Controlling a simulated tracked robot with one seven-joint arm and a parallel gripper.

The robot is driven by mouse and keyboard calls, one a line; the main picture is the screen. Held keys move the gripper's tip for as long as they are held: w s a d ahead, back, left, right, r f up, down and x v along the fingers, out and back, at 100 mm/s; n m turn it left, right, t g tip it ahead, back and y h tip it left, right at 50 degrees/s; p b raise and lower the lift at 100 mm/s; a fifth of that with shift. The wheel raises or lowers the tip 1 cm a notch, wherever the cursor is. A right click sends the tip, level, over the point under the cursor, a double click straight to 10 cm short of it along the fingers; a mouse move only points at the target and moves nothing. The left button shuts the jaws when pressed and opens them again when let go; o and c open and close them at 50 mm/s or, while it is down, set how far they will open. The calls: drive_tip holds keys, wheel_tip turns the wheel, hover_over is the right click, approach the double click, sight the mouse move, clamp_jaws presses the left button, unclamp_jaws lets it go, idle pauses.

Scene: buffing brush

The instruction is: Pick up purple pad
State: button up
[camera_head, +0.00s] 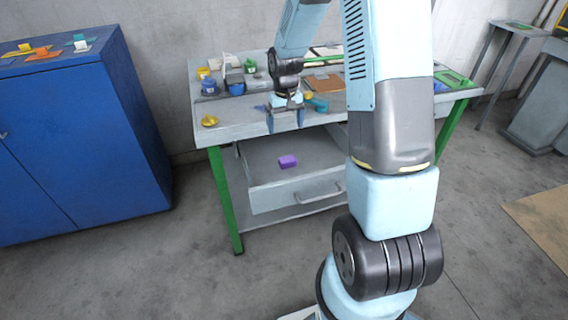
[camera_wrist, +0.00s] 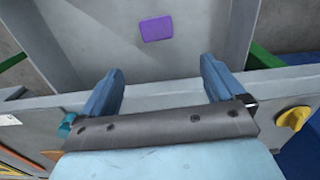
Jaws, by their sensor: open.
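The purple pad (camera_head: 288,161) lies flat in an open grey drawer (camera_head: 262,176) under the workbench in the head view. In the wrist view the pad (camera_wrist: 156,29) shows whole on the drawer floor, beyond the fingertips and about midway between them. My gripper (camera_head: 286,127) hangs at the bench's front edge, above the pad in the head picture. In the wrist view my gripper (camera_wrist: 163,68) has its two blue fingers spread wide with nothing between them. It is apart from the pad.
The workbench (camera_head: 228,131) has green legs and carries several jars, a yellow item (camera_head: 209,121) and a blue-teal tool (camera_head: 318,103). The bench's front edge is close to my fingers. A blue cabinet (camera_head: 70,140) stands at left. Above the drawer floor around the pad is clear.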

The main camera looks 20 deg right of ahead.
hover_over(287, 157)
drive_tip(key=f, duration=0.8)
drive_tip(key=shift+w+a+f, duration=0.2)
drive_tip(key=shift+a+f, duration=0.05)
drive_tip(key=shift+a, duration=0.05)
drive_tip(key=shift+s+d+f, duration=0.15)
drive_tip(key=shift+f, duration=1.2)
drive_tip(key=shift+s+d+f, duration=0.15)
drive_tip(key=shift+f, duration=1.15)
drive_tip(key=shift+c, duration=0.2)
drive_tip(key=c, duration=1.1)
drive_tip(key=shift+r, duration=0.2)
